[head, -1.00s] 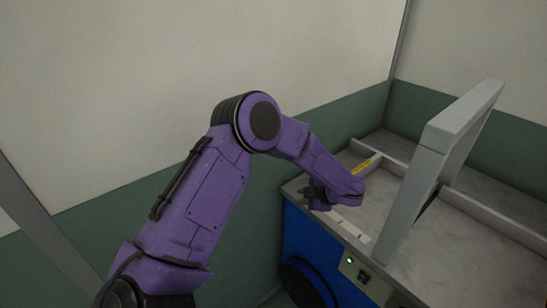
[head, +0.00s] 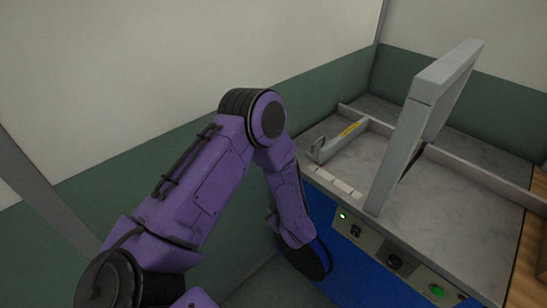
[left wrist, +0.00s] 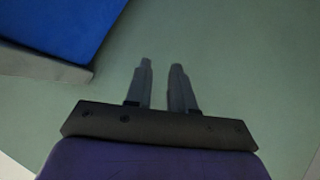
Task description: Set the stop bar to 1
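The stop bar (head: 345,138) is a grey bar with a yellow label and a looped handle at its front end. In the head view it lies across the left part of the sealing table (head: 390,146). A row of small white tags (head: 335,181) runs along the front edge, near the handle; any numbers on them are too small to read. My right gripper is not in view.
A tall grey frame (head: 425,110) stands tilted up over the table, right of the stop bar. The front panel (head: 392,258) carries a green light, switches and a knob. A green and white wall (head: 130,200) stands behind my left arm.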

